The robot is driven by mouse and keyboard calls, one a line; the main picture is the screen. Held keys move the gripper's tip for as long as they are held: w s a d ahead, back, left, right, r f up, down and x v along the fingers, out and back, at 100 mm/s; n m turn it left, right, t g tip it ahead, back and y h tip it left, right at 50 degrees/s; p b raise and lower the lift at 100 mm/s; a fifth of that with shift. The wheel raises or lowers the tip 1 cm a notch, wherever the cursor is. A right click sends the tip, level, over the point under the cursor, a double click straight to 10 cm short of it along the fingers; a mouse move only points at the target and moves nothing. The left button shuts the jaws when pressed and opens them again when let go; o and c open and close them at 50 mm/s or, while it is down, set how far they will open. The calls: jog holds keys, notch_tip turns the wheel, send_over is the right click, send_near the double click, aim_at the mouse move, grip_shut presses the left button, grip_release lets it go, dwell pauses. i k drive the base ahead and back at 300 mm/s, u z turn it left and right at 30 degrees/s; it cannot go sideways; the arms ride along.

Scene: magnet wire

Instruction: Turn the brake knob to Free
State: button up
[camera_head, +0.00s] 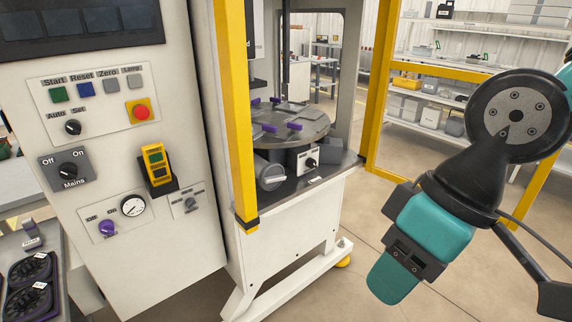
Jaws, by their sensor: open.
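No label reading "Brake" or "Free" can be made out. A small box with a black knob (311,163) on a pale plate sits under the round table in the machine, its markings too small to read. A larger grey round knob (271,178) sits to its left. Another small dark knob (190,203) is on a grey plate low on the control panel, its labels unclear. I cannot tell for sure which is the brake knob. My gripper (391,283), teal and black, is open and empty at the right, pointing down-left, apart from the machine.
A yellow post (238,120) stands between panel and round table (300,118). Open floor lies before my gripper.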

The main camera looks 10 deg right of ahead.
aim_at(310, 162)
jog(key=u, duration=0.2)
jog(key=i, duration=0.9)
jog(key=z, duration=0.85)
